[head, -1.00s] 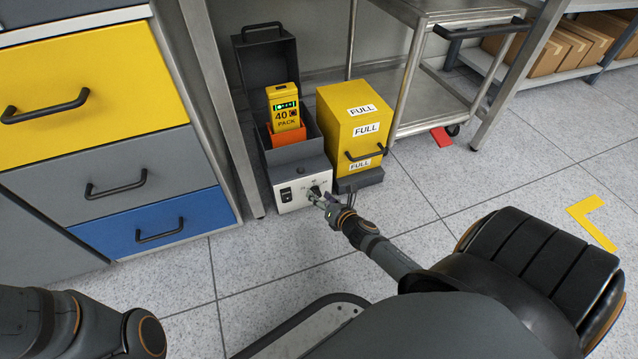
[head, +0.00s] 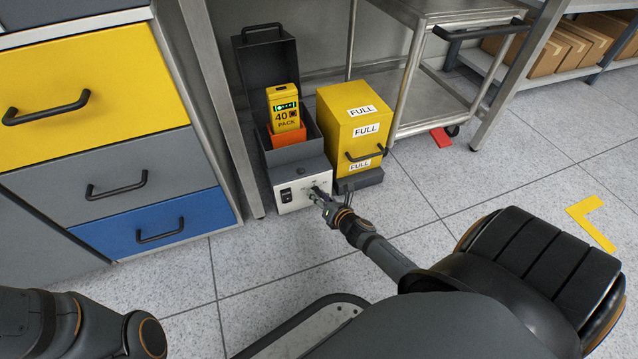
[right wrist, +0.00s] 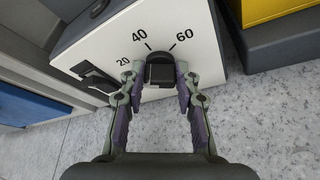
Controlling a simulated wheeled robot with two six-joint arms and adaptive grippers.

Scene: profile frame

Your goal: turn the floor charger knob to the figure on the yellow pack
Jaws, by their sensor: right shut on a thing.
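The floor charger (head: 292,195) is a grey box with a white front panel and an open lid. A yellow pack (head: 284,105) marked "40 PACK", with green lights, stands in its orange slot. In the right wrist view the panel (right wrist: 205,55) carries the figures 20, 40 and 60 above a black knob (right wrist: 160,73). My right gripper (right wrist: 158,76) is shut on the knob, one finger on each side; the head view shows it at the panel too (head: 316,193). I cannot tell which figure the knob points to. My left gripper is out of view.
A black rocker switch (right wrist: 95,78) sits left of the knob. A yellow box (head: 352,125) with "FULL" labels stands right of the charger. A drawer cabinet (head: 120,150) is at left and a steel cart (head: 440,100) behind. Floor at right is mostly clear.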

